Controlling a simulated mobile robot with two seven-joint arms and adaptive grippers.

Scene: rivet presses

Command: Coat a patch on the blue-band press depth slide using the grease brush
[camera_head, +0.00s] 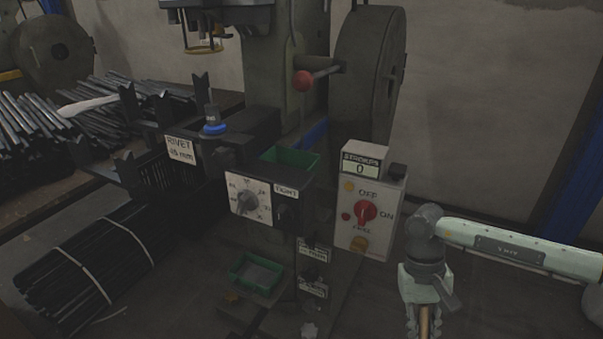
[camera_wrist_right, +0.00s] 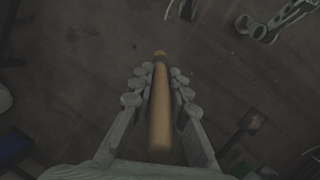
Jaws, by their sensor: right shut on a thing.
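My right gripper (camera_head: 423,318) hangs at the lower right of the head view, pointing down, right of the press. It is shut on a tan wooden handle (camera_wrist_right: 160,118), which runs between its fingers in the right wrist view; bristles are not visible. The handle also shows at the bottom edge of the head view (camera_head: 424,325). The dark green press (camera_head: 285,60) stands in the centre, with a blue ring (camera_head: 214,128) around a post on its left side. I cannot tell which part is the depth slide. My left gripper is not in view.
A box with a red switch (camera_head: 365,213) and a counter reading 0 stands between the press and my right arm. A dial panel (camera_head: 250,197) and green trays (camera_head: 257,273) are on the front. Bundled dark rods (camera_head: 75,262) lie left. Floor right of the press looks clear.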

